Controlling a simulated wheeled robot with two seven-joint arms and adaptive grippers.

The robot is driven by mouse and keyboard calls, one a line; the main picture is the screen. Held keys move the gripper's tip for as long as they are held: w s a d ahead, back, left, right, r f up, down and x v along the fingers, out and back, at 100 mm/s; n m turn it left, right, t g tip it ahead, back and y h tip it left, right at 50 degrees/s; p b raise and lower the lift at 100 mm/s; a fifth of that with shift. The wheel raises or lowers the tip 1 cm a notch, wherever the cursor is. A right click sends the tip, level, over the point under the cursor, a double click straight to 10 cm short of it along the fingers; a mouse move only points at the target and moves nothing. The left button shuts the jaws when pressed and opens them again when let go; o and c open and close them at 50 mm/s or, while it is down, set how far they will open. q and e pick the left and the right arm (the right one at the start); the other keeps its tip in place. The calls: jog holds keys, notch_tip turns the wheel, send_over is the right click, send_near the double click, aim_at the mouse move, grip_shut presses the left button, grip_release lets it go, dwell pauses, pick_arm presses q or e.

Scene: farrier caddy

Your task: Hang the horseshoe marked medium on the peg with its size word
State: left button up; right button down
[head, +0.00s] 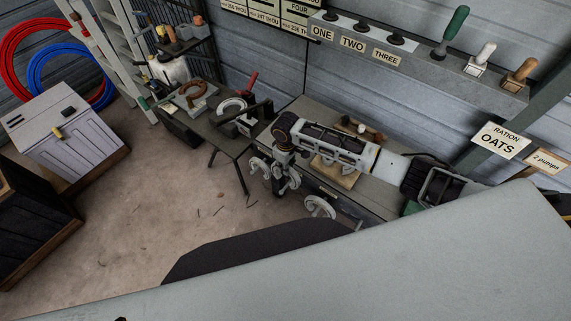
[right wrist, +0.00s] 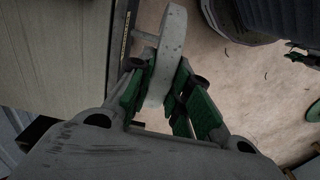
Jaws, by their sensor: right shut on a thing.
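My right gripper (head: 281,174) points down at the front edge of the dark table. In the right wrist view its green-padded fingers (right wrist: 166,82) are shut on a pale grey horseshoe (right wrist: 173,42), seen edge-on, so no size word shows. In the head view, pale grey horseshoe shapes show beside the gripper (head: 261,166) and (head: 291,181); which one is held is hard to tell. Another pale horseshoe (head: 320,207) is lower right at the table front. No peg with a readable size word shows. My left gripper is not in view.
The table (head: 375,197) carries a tan block (head: 337,176) and small tools behind my right arm. A second dark table (head: 222,140) with tools stands to the left. A shelf with ONE, TWO, THREE labels (head: 352,45) is on the wall. The floor (head: 150,210) in front is mostly clear.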

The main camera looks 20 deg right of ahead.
jog(key=b, duration=0.3)
send_over(286, 187)
jog(key=shift+f, duration=3.25)
jog(key=shift+w+f+b, duration=0.1)
jog(key=shift+f+b, duration=1.45)
jog(key=shift+f, duration=2.45)
jog(key=c, duration=1.3)
grip_release()
jog(key=shift+o, duration=0.2)
jog(key=shift+r, duration=5.95)
